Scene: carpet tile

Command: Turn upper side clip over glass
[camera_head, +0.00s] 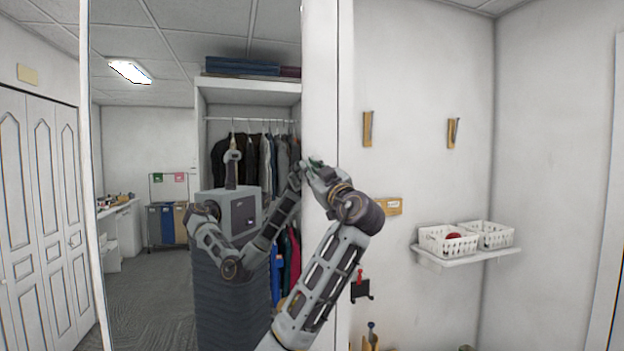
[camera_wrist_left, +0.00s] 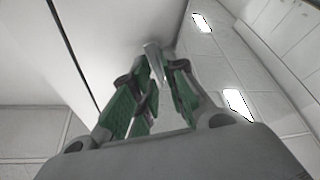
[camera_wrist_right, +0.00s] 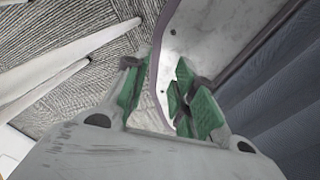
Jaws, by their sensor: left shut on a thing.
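The tall mirror glass (camera_head: 150,95) fills the left of the head view and shows my reflection. My left gripper (camera_head: 310,164) is at the glass's right edge, beside the white wall strip. In the left wrist view its green-padded fingers (camera_wrist_left: 156,85) are shut on a small pale metal clip (camera_wrist_left: 154,62). The fingers hide part of the clip, and I cannot tell its exact turn relative to the glass. My right gripper (camera_wrist_right: 160,90) shows only in the right wrist view. Its fingers are apart with nothing between them.
To the right, two brass wall hooks (camera_head: 368,129) sit above a small yellowish plate (camera_head: 388,206). A white shelf (camera_head: 468,255) holds two white baskets (camera_head: 447,242). A dark holder with a red part (camera_head: 360,287) is low on the wall. The closet and room left are reflections.

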